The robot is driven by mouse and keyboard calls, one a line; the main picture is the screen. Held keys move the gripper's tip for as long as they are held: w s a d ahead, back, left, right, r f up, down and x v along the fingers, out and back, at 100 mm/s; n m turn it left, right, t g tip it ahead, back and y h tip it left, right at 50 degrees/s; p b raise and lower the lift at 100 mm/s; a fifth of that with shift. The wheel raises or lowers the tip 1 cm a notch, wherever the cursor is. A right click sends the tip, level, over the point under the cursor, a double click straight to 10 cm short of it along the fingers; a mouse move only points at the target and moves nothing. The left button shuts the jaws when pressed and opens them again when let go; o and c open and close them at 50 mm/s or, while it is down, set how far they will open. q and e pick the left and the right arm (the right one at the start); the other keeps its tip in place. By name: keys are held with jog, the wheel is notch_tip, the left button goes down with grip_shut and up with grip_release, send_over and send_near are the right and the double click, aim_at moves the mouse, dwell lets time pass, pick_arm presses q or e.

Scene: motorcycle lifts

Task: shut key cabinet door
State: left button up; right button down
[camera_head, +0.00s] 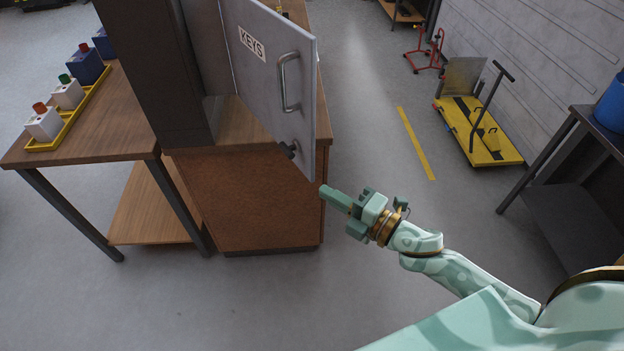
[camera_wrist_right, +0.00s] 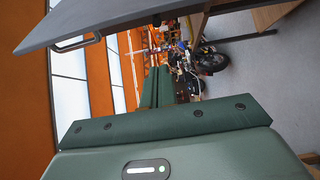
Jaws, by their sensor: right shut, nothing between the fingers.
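The key cabinet (camera_head: 150,60) stands on a wooden counter, dark and tall. Its grey door (camera_head: 262,75) is labelled KEYS, has a metal bar handle (camera_head: 289,82) and stands wide open toward me, its lower corner past the counter's front edge. My right gripper (camera_head: 325,190) is shut and empty, just right of and below the door's lower corner, with a small gap seeming to lie between. In the right wrist view the door (camera_wrist_right: 130,18) crosses the top, with its handle (camera_wrist_right: 75,44), beyond the shut green fingers (camera_wrist_right: 157,88). My left gripper is not in view.
A wooden side table (camera_head: 85,130) at left bears a yellow tray (camera_head: 98,95) with button boxes. A yellow platform cart (camera_head: 505,152) stands at the back right, a dark table (camera_head: 570,170) at the right edge. Floor between is clear.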

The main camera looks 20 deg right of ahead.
aim_at(313, 165)
jog(key=p+x, duration=0.2)
jog(key=x, duration=0.8)
jog(key=d, duration=0.4)
jog(key=shift+w+d+f, duration=0.1)
jog(key=shift+w+d, duration=0.25)
jog(key=shift+w, duration=0.05)
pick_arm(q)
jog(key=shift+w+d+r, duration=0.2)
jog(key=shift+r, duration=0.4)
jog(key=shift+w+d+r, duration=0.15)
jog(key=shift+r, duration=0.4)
pick_arm(e)
jog(key=shift+w, duration=0.1)
